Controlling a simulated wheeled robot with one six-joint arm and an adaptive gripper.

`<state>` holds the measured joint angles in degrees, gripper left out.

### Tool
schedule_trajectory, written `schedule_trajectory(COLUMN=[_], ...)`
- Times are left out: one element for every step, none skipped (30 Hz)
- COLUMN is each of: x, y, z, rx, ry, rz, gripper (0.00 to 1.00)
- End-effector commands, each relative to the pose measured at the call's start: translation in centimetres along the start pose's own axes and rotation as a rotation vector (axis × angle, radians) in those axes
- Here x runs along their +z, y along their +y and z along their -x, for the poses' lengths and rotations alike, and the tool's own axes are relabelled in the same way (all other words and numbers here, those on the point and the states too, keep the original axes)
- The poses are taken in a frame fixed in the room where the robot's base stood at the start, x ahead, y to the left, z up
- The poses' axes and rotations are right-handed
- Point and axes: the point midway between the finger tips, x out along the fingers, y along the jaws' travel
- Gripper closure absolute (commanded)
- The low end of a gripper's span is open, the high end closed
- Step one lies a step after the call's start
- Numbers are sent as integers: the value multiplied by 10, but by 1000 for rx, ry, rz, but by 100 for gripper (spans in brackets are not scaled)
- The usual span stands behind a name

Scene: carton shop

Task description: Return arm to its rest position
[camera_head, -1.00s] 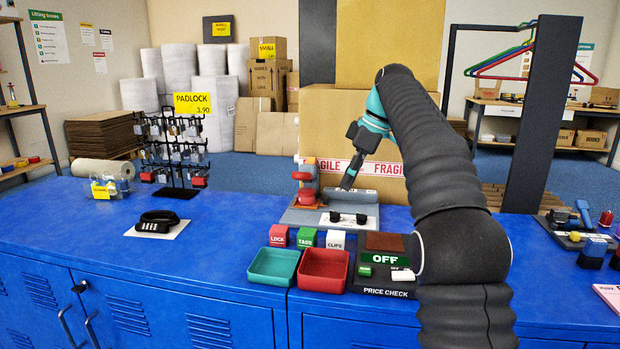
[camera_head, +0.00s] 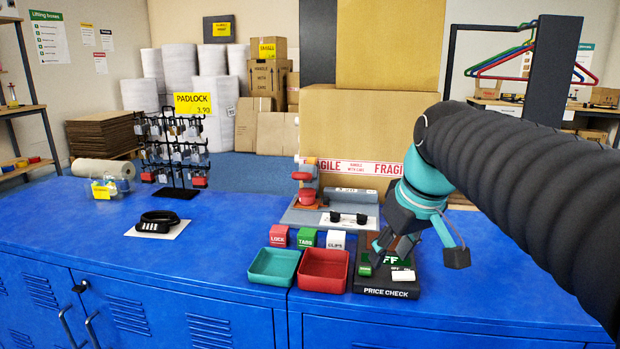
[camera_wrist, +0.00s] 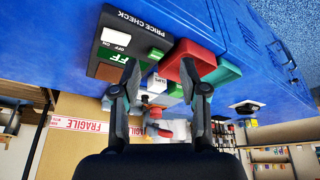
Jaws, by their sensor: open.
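My gripper (camera_head: 392,250) hangs at the end of my bent arm, in front of the price check box (camera_head: 385,291) in the head view, and hides part of that box and its OFF sign. In the wrist view my gripper (camera_wrist: 165,85) shows two dark fingers spread apart with nothing between them. The price check box (camera_wrist: 125,50) lies beyond the left finger there, upside down in the picture. I cannot tell from the head view how far the fingertips are from the box.
A teal tray (camera_head: 273,281) and a red tray (camera_head: 323,287) sit left of the box, before the LOCK, TABS and CLIPS blocks (camera_head: 307,238). A large carton (camera_head: 365,110) stands behind. The blue counter's left is mostly clear.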

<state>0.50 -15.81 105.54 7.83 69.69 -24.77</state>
Motion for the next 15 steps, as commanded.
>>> schedule_trajectory(x=[21,32,47,59,70,85,97,108,122,132,141,152,160,166,174], y=[-5,-8,-11,-13,-15,-18,-21,-23,-26,-28,-29,-32,-33,-34,-36], z=[-2,-5,-9,-12,-16,-21,-25,-30,-36,-40,-45,-51,-55,-58,-63], rx=[17,28,41,51,61,73,82,91,101,108,115,123,128,132,137], ry=[7,12,19,24,30,38,44,50,59,65,71,77,82,87,93], rz=[-35,-58,-90,-112,-135,-165,-187,-209,-235,-255,-272,-292,-307,-319,-334], gripper=[56,56,56,56,56,56,56,56,56,56,56,56,56,56,56])
